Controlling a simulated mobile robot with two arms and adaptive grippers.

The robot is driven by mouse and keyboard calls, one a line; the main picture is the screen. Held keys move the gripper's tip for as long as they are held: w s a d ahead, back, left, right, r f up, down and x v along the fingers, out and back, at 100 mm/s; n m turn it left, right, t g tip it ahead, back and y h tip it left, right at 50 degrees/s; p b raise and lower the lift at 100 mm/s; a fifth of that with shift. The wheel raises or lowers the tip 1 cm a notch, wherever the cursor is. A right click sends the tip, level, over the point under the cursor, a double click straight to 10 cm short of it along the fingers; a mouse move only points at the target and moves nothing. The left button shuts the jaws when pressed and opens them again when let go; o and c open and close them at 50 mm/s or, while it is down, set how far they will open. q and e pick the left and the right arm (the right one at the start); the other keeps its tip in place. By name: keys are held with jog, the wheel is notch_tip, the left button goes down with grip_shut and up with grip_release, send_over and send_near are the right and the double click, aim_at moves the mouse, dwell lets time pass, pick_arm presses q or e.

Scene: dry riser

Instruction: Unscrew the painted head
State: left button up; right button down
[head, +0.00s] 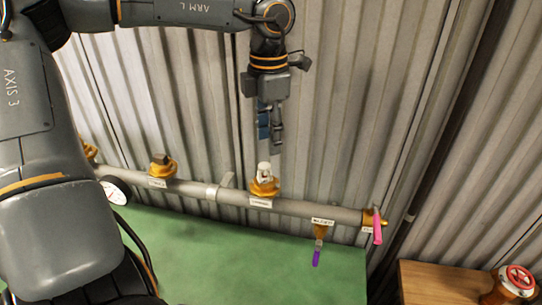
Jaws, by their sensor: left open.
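A pale, whitish head (264,170) stands upright in a brass fitting (264,187) on top of the horizontal grey pipe (315,208). A small label is below it. My left gripper (271,142) points down just above this head, with its fingers open. A small gap seems to show between the fingertips and the head. A darker head (159,159) sits in another brass fitting farther left on the pipe. My right gripper is not in view.
A gauge (115,190) is at the pipe's left. A purple-handled valve (317,256) hangs below it; a pink lever (377,226) is at its right end. A green surface (240,265) lies in front. A red handwheel (517,278) is on a wooden surface (435,285). Corrugated wall stands behind.

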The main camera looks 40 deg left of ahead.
aim_at(270, 165)
pick_arm(q)
jog(key=f, duration=0.2)
jog(key=f+p, duration=0.1)
jog(key=f, duration=0.4)
jog(key=shift+w+f+p, duration=0.25)
jog(key=shift+p, duration=0.1)
jog(key=shift+f, duration=0.65)
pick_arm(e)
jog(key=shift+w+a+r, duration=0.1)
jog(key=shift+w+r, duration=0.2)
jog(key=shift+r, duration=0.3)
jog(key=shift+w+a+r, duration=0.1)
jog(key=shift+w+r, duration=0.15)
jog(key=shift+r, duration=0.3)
pick_arm(q)
grip_shut()
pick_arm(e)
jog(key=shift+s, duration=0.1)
